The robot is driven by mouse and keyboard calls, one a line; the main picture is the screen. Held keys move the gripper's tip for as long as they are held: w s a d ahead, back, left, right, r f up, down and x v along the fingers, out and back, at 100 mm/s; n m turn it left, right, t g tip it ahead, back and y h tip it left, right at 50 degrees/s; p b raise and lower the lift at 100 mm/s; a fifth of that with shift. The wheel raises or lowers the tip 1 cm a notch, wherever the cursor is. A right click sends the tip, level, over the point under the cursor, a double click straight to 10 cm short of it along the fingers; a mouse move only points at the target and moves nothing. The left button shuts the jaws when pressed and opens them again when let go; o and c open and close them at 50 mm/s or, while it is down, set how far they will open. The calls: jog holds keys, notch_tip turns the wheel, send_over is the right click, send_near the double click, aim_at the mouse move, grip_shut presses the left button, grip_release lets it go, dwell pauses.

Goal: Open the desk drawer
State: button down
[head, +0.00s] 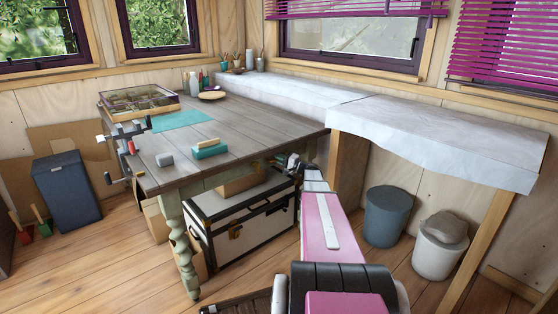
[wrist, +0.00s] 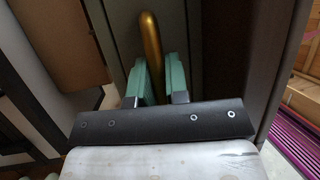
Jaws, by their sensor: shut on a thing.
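The desk (head: 240,125) has a dark plank top and pale green turned legs. My gripper (head: 292,162) is at the desk's right side, just under the top's edge. In the wrist view my gripper (wrist: 160,78) has its green fingers shut on a brass handle (wrist: 151,45), one finger on each side of it. The handle stands against a dark grey-green drawer front (wrist: 197,45). The head view does not show the drawer front clearly, and I cannot tell from these frames whether the drawer is out at all.
A white and black trunk (head: 243,223) stands under the desk. A cloth-covered counter (head: 440,130) runs to the right, with a blue-grey bin (head: 386,218) and a white bin (head: 440,250) below. A vise (head: 122,150) is at the desk's left edge. A blue box (head: 66,190) stands left.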

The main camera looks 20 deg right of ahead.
jog(key=s+d, duration=0.5)
jog(key=s, duration=0.8)
jog(key=s+d, duration=0.5)
jog(key=s, duration=0.9)
jog(key=shift+s, duration=0.15)
jog(key=c, duration=1.4)
grip_release()
jog(key=v, duration=1)
jog(key=shift+s+d+f, duration=0.1)
jog(key=shift+s+d, duration=0.1)
jog(key=shift+s, duration=0.1)
